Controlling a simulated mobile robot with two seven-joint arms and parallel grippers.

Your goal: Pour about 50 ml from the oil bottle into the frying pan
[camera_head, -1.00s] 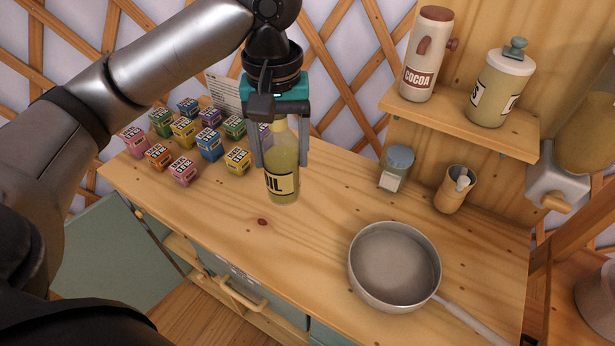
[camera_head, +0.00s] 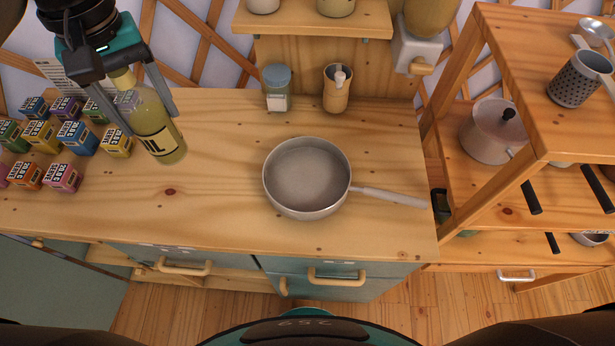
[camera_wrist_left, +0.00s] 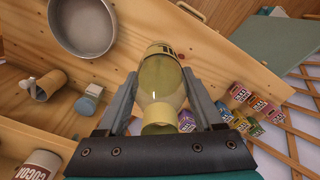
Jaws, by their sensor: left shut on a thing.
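The oil bottle (camera_head: 157,127) is clear with yellow-green oil and a dark-lettered label. It stands on or just above the wooden counter at the left; I cannot tell which. My left gripper (camera_head: 146,108) comes from above and is shut on the bottle around its upper body. In the left wrist view the bottle (camera_wrist_left: 160,82) sits between the two fingers. The grey frying pan (camera_head: 306,178) rests on the counter right of the bottle, its handle pointing right. The pan also shows in the left wrist view (camera_wrist_left: 83,26). My right gripper is not in view.
Several small coloured boxes (camera_head: 80,140) stand left of the bottle. A blue-lidded jar (camera_head: 277,88) and a wooden cup (camera_head: 337,88) stand behind the pan. A shelf (camera_head: 312,22) overhangs the back. A wooden rack (camera_head: 490,120) is at right. The counter between bottle and pan is clear.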

